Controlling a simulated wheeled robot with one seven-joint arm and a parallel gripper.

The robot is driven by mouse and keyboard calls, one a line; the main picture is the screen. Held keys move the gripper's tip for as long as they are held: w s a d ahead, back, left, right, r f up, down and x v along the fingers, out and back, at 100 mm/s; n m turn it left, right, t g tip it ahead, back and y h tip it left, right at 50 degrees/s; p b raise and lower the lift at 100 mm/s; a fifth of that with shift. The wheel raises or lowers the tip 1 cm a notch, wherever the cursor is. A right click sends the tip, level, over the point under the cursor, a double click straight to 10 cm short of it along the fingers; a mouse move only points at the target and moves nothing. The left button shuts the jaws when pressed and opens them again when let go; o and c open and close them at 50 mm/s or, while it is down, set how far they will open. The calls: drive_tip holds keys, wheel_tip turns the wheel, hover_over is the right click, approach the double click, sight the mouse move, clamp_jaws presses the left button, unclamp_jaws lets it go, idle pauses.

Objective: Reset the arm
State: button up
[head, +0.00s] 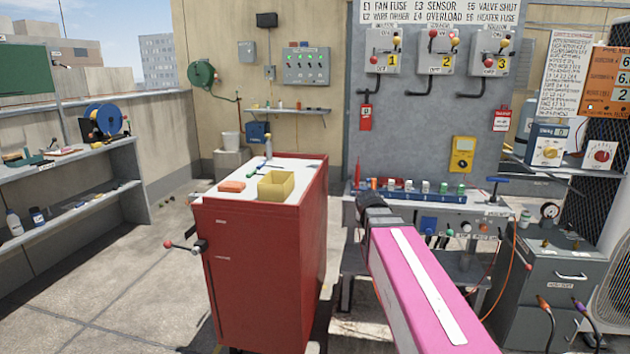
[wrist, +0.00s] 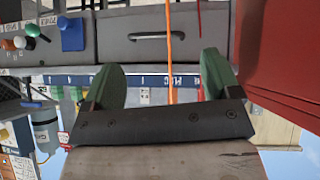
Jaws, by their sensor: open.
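My arm, pink with a white strip on top, reaches forward in the head view from the lower right toward the grey bench in front of the panel. Its dark end is by the bench's left end, to the right of the red cabinet; the fingers cannot be made out there. In the wrist view my gripper (wrist: 162,82) has two green fingers set wide apart, with nothing held between them. A grey front with a dark handle (wrist: 148,35) shows beyond the fingers, and an orange cord passes behind the gap.
A red cabinet (head: 262,255) stands close left of my arm, with a yellow bin (head: 276,187) and an orange block (head: 232,186) on top. The grey bench (head: 450,211) carries several small items. A grey box (head: 555,275) stands right. Open floor (head: 130,285) lies left.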

drive_tip(key=s+a+f+n+g+y, duration=0.1)
drive_tip(key=s+f+g, duration=0.7)
drive_tip(key=s+f, duration=1.2)
wheel_tip(320, 180, down, 2)
drive_tip(key=shift+s+a+f+n+g+y, duration=0.15)
drive_tip(key=shift+a+f+n+g+y, duration=0.25)
drive_tip(key=shift+y, duration=0.7)
drive_tip(key=shift+d+r, duration=0.1)
drive_tip(key=shift+r, duration=0.05)
